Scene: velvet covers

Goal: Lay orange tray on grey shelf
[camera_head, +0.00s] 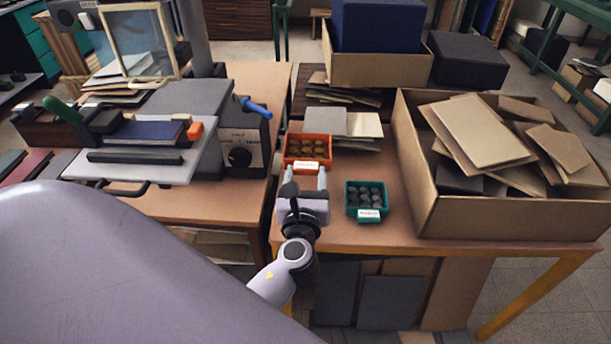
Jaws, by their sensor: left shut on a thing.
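The orange tray (289,158) sits on or just above the right-hand table, holds several brown round pieces and has a white label on its front. My left gripper (308,176) comes in from the front, its two light fingers at the near side of the tray, shut on it. The fingertips are partly hard to make out against the tray. A flat light-grey ledge (190,172) juts from the machine on the left table and looks like the grey shelf. A dark bar and a handle are on its near part. My right gripper does not show.
A teal tray (352,207) with dark round pieces stands right of my gripper. A big cardboard box (480,218) of boards fills the table's right side. Loose boards (362,128) lie behind the orange tray. A control box with a dial (250,153) stands at left.

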